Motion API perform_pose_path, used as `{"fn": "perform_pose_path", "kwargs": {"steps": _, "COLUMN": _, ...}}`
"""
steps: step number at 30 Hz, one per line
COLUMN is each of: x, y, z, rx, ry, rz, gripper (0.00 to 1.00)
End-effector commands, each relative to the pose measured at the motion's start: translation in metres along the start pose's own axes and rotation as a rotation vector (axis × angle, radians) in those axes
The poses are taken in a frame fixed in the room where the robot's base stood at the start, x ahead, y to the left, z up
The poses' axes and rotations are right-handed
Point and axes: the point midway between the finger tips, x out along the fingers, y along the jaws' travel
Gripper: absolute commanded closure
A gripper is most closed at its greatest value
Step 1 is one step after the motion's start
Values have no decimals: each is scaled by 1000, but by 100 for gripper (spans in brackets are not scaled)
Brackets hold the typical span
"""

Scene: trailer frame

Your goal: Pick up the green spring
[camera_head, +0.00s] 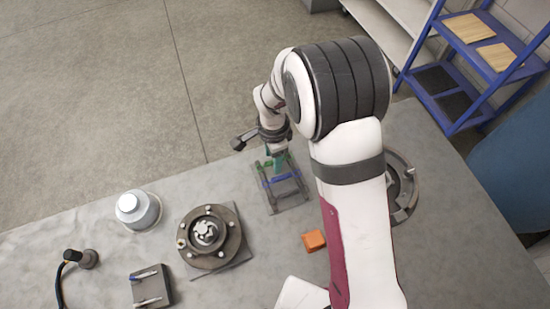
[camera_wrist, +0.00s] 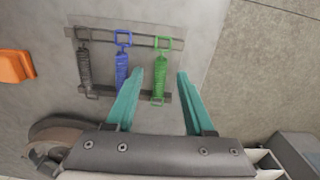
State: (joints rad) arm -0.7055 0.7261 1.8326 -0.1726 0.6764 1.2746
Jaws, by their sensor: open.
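The green spring (camera_wrist: 159,72) hangs on a dark rack with loop ends, at the right end of a row of springs in the wrist view. In the head view the green spring (camera_head: 267,163) shows only partly, near my gripper (camera_head: 275,165). In the wrist view my gripper (camera_wrist: 159,75) is open, with its two teal fingers on either side of the green spring's lower part in the picture. I cannot tell whether the fingers reach down to its height. A blue spring (camera_wrist: 122,66) and a dark grey spring (camera_wrist: 84,66) lie beside it.
The rack (camera_head: 291,203) stands on the grey table. An orange block (camera_head: 314,241), a round hub (camera_head: 206,236) and a white canister (camera_head: 138,209) stand around it. The blue spring sits close to the left finger in the wrist view.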

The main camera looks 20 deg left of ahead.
Motion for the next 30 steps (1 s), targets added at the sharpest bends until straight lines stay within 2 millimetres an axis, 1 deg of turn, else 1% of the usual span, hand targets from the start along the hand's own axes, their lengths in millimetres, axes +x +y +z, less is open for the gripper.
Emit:
{"fn": "perform_pose_path", "kwargs": {"steps": 3, "x": 0, "y": 0, "z": 0, "rx": 0, "ry": 0, "rz": 0, "gripper": 46}}
{"fn": "perform_pose_path", "kwargs": {"steps": 4, "x": 0, "y": 0, "z": 0, "rx": 0, "ry": 0, "rz": 0, "gripper": 50}}
{"fn": "perform_pose_path", "kwargs": {"steps": 8, "x": -1, "y": 0, "z": 0, "rx": 0, "ry": 0, "rz": 0, "gripper": 74}}
{"fn": "perform_pose_path", "kwargs": {"steps": 9, "x": -1, "y": 0, "z": 0, "rx": 0, "ry": 0, "rz": 0, "gripper": 81}}
{"fn": "perform_pose_path", "kwargs": {"steps": 11, "x": -1, "y": 0, "z": 0, "rx": 0, "ry": 0, "rz": 0, "gripper": 92}}
{"fn": "perform_pose_path", "kwargs": {"steps": 12, "x": -1, "y": 0, "z": 0, "rx": 0, "ry": 0, "rz": 0, "gripper": 99}}
{"fn": "perform_pose_path", "kwargs": {"steps": 13, "x": -1, "y": 0, "z": 0, "rx": 0, "ry": 0, "rz": 0, "gripper": 100}}
{"fn": "perform_pose_path", "kwargs": {"steps": 25, "x": -2, "y": 0, "z": 0, "rx": 0, "ry": 0, "rz": -1, "gripper": 100}}
{"fn": "perform_pose_path", "kwargs": {"steps": 28, "x": -8, "y": -1, "z": 0, "rx": 0, "ry": 1, "rz": -2, "gripper": 100}}
{"fn": "perform_pose_path", "kwargs": {"steps": 30, "x": -16, "y": -1, "z": 0, "rx": 0, "ry": 1, "rz": -3, "gripper": 100}}
